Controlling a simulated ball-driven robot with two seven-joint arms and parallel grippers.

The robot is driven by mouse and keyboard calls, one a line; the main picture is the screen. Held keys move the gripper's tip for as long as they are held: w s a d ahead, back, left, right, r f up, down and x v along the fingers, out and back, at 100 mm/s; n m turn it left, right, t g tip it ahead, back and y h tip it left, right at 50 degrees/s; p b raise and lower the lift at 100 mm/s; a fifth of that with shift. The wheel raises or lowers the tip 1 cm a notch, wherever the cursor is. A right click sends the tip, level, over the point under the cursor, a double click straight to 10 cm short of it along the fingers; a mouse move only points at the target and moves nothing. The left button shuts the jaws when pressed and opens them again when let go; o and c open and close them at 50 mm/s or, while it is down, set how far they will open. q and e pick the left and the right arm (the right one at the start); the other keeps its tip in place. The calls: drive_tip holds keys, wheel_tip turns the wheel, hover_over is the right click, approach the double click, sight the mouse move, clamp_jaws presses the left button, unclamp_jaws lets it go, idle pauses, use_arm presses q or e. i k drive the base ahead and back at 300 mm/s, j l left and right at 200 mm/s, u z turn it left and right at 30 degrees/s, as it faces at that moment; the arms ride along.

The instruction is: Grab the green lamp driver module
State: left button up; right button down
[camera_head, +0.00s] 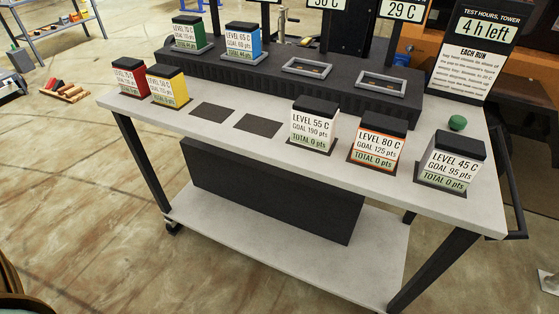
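A green block-shaped module (188,33) with a black top and a white label stands upright at the back left of the table. It sits in a slot on the raised dark base (270,75). A blue module (242,42) stands just to its right. Neither of my grippers shows in this view.
On the grey table (250,155) stand a red module (130,78), a yellow one (167,87) and white-labelled ones (312,125) along the front. Two dark pads between them are bare. Two framed slots (307,68) on the base are empty. A green ball (457,123) lies at right.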

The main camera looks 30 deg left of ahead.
sight(190, 33)
drive_tip(key=u, duration=1.35)
drive_tip(key=i+j+z, duration=0.2)
drive_tip(key=i+l, duration=0.05)
